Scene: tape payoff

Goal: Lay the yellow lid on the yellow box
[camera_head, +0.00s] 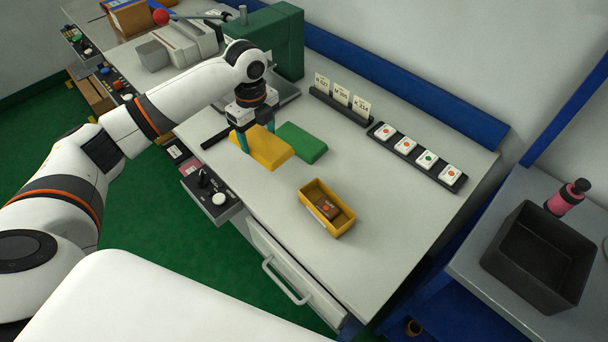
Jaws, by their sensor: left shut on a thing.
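The yellow box (343,222) stands open on the grey table, with a small brown item (326,207) inside it. The yellow lid (267,153) is to the box's upper left, beside a green lid (302,142). My left gripper (243,140) reaches down over the yellow lid's left end and is shut on it. I cannot tell whether the lid is lifted off the table. My right gripper is not in view.
A black rack of small white pieces (418,158) and a card holder (341,107) stand at the back. A green press (276,42) is behind my left gripper. A control box (212,190) sits at the front edge. The table right of the yellow box is clear.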

